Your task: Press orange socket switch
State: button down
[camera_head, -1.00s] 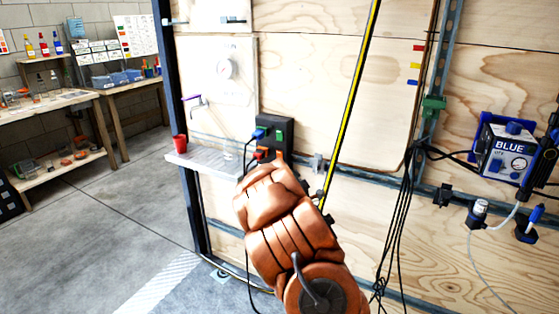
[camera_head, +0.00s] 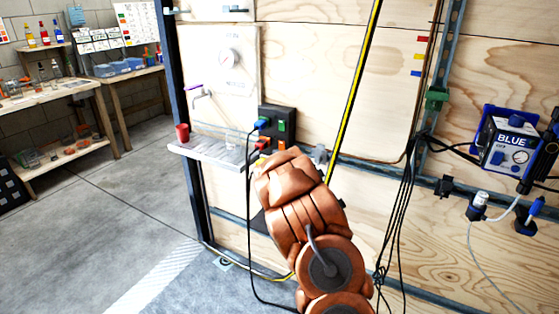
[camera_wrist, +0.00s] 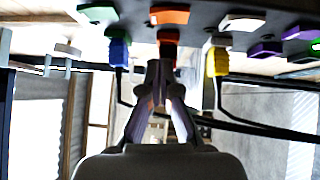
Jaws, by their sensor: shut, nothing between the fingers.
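The dark socket strip (camera_head: 291,113) is fixed to the wooden wall, with coloured switches and plugs. The orange switch (camera_head: 282,145) shows below a green switch (camera_head: 282,126) in the head view. In the wrist view the orange switch (camera_wrist: 170,15) is at the top, with an orange-red plug (camera_wrist: 168,38) under it. My gripper (camera_wrist: 160,68) is shut and empty. Its tips appear just below that plug in the picture; I cannot tell whether they touch it. In the head view my copper-coloured arm hides the gripper and the strip's lower part.
A blue plug (camera_wrist: 118,52) and a yellow plug (camera_wrist: 217,60) with cables flank the gripper. A white switch (camera_wrist: 242,22) is beside the orange one. A shelf (camera_head: 205,152) with a red cup (camera_head: 182,133) is left of the strip. Black cables (camera_head: 405,205) hang at right.

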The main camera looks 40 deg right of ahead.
aim_at(279, 143)
jog(key=shift+w+d+r+p, duration=0.15)
jog(key=shift+w+d, duration=0.2)
jog(key=shift+d, duration=0.4)
jog(key=shift+w+d+r+p, duration=0.1)
jog(key=shift+w+d+p, duration=0.2)
jog(key=shift+d, duration=0.4)
jog(key=shift+w+d+r+p, duration=0.1)
jog(key=shift+w+d, duration=0.3)
jog(key=shift+d, duration=0.35)
jog(key=shift+d, duration=0.1)
jog(key=shift+d, duration=0.15)
jog(key=shift+w+a, duration=0.15)
jog(key=shift+a, duration=0.1)
jog(key=shift+d, duration=0.15)
jog(key=shift+b, duration=0.4)
